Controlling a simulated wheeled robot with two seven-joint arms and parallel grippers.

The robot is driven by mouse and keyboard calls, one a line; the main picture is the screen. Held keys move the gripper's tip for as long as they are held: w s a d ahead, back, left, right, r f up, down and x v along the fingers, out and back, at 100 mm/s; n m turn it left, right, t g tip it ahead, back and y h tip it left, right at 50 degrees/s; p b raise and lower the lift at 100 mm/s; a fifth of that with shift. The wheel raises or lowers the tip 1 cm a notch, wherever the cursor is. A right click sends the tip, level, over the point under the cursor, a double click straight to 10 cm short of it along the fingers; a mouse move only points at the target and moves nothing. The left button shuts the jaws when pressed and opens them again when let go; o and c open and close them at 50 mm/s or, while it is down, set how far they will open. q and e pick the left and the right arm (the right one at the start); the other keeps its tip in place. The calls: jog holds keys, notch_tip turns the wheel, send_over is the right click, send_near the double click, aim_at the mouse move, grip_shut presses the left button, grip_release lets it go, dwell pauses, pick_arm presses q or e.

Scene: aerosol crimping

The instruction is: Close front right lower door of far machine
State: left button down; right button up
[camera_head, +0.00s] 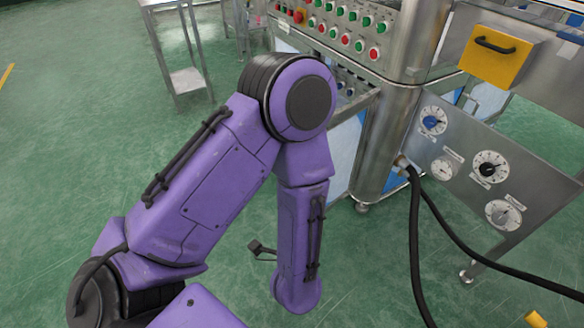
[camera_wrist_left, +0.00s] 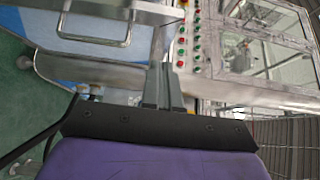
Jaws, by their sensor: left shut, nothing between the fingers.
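The machine with the button panel (camera_head: 345,22) stands at the upper middle of the head view. Blue panels (camera_head: 345,152) in metal framing show below its buttons, partly behind my left arm. In the left wrist view, which is turned on its side, a blue door panel (camera_wrist_left: 100,22) with a metal bar handle lies at the upper left. I cannot tell how far it stands open. My left gripper (camera_wrist_left: 163,72) is shut and empty, its fingers pointing toward the machine between the blue panel and the buttons. In the head view my arm hides the fingers. My right gripper is out of view.
A grey dial panel (camera_head: 480,170) with black hoses (camera_head: 415,250) stands at the right of the head view. A yellow box (camera_head: 500,55) with a black handle is above it. A metal stand (camera_head: 185,80) is at the upper left. Green floor is clear at left.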

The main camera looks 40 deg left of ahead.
pick_arm(q)
jog(key=s+a+x, duration=0.1)
jog(key=a+x, duration=0.1)
jog(key=x, duration=1)
jog(key=shift+s+a+b, duration=0.2)
jog(key=shift+s+b, duration=0.1)
jog(key=shift+b, duration=0.15)
